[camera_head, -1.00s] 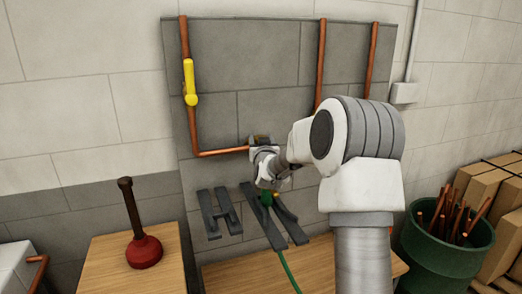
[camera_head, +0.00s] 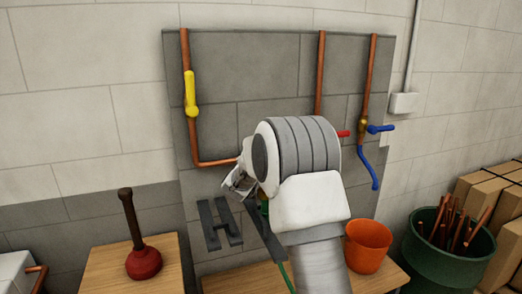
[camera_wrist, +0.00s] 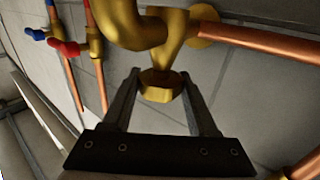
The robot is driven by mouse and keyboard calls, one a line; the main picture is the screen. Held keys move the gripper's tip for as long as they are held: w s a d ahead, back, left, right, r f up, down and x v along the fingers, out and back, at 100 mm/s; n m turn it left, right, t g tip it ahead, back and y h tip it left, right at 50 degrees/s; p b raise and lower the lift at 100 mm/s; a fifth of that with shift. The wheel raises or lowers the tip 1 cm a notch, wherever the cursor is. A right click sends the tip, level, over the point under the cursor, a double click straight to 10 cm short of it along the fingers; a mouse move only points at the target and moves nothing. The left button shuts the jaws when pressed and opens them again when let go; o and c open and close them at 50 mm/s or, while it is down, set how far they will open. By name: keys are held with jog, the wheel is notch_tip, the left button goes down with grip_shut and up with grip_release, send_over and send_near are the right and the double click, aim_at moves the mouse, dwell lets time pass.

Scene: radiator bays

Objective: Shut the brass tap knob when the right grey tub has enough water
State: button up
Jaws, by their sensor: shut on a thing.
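My gripper (camera_wrist: 158,98) is shut on the brass tap knob (camera_wrist: 161,86), with one finger on each side of it in the wrist view. The knob sits on a brass tap body (camera_wrist: 178,35) joined to a copper pipe (camera_wrist: 265,42). In the head view my gripper (camera_head: 238,183) is at the end of the low copper pipe (camera_head: 215,163), tilted; my arm hides the tap there. I cannot make out the right grey tub or any water in either view.
A yellow-handled valve (camera_head: 190,95) is on the left pipe, a blue-handled tap (camera_head: 375,128) on the right. A green hose (camera_head: 285,276) hangs below my arm. An orange bucket (camera_head: 368,247) and a plunger (camera_head: 143,260) stand on wooden tops. A green bin (camera_head: 445,250) holds pipes.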

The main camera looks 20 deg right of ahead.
jog(key=o, duration=1.4)
jog(key=shift+c, duration=0.2)
jog(key=v, duration=1.7)
jog(key=shift+a, duration=0.25)
jog(key=shift+s, duration=0.15)
